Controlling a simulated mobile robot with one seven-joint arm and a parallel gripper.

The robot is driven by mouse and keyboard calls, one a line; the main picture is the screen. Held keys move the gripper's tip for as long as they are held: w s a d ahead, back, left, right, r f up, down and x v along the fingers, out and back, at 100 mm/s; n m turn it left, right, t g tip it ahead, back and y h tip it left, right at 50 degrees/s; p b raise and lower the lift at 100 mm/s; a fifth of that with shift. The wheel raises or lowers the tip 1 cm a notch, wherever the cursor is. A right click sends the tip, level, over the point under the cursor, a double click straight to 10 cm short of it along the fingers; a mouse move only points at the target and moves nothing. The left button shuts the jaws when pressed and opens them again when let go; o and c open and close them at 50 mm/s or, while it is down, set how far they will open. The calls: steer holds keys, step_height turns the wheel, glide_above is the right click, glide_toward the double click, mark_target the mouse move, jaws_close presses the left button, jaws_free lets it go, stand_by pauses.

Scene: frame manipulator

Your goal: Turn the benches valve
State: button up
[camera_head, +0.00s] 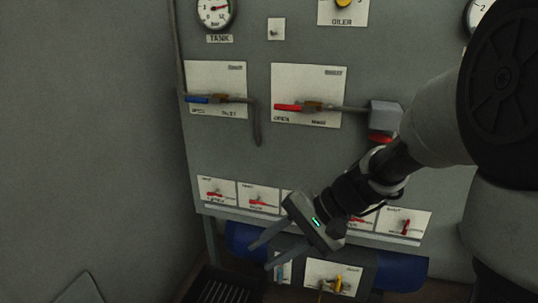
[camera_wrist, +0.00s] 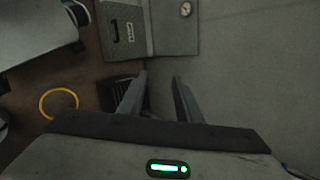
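In the head view a grey panel (camera_head: 225,150) carries several valves on white label plates. A lower row has small red-handled valves, such as one at the left (camera_head: 217,194), one beside it (camera_head: 262,202) and one at the right (camera_head: 405,226). Larger valves above have a blue handle (camera_head: 197,100) and a red handle (camera_head: 288,107). I cannot read which plate says benches. My gripper (camera_head: 262,256) hangs in front of the panel's lower edge, hiding the middle of the lower row. Its fingers are apart and empty; the wrist view also shows them spread (camera_wrist: 160,76).
A blue cylinder (camera_head: 400,272) lies below the panel, with a yellow-handled valve (camera_head: 338,284) in front. A plain wall (camera_head: 90,120) stands at the left and a dark grate (camera_head: 222,290) lies low down. The wrist view shows a yellow ring (camera_wrist: 59,92) and a grey box (camera_wrist: 122,42).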

steer(key=w+d+f+m+t+y+p, duration=0.25)
steer(key=w+d+f+m+t, duration=0.3)
steer(key=w+m, duration=0.3)
steer(key=w+d+f+m+t+y+p, duration=0.1)
steer(key=w+d+f+m+t+p, duration=0.2)
steer(key=w+d+f+m+t, duration=0.5)
steer(key=d+f+m+t+h+p, duration=0.25)
steer(key=d+f+m+h, duration=0.25)
steer(key=m+h, duration=0.45)
steer(key=w+a+m+y+b, duration=0.1)
steer(key=w+a+b, duration=0.2)
steer(key=w, duration=1.3)
steer(key=shift+w+a+t+y, duration=0.3)
steer(key=shift+w+a, duration=0.1)
steer(key=shift+a, duration=0.35)
jaws_close()
